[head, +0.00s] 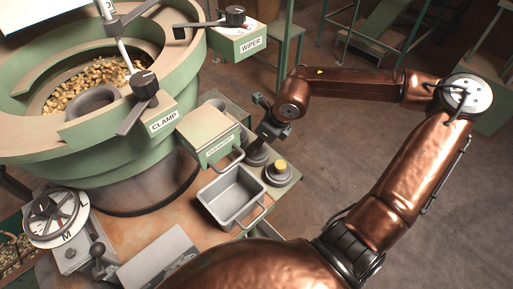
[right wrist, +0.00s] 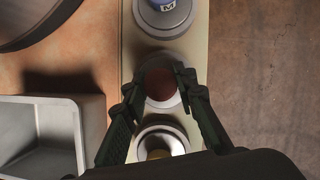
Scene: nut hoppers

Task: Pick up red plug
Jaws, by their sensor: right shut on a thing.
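The red plug (right wrist: 160,84) shows in the right wrist view as a dark red round top in a pale grey round seat. My right gripper (right wrist: 158,90) reaches down over it, with one finger on each side, shut on it. The plug is still at its seat on the green strip; I cannot tell whether it is lifted at all. In the head view my right gripper (head: 270,133) is above the strip beside the clearance box, and it hides the red plug. My left gripper is not in view.
A yellow plug (head: 281,167) sits close by on the strip; it also shows in the right wrist view (right wrist: 158,154). A blue-topped part marked M (right wrist: 167,5) is on the other side. A grey metal bin (head: 232,194) and the green hopper bowl (head: 60,140) stand left.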

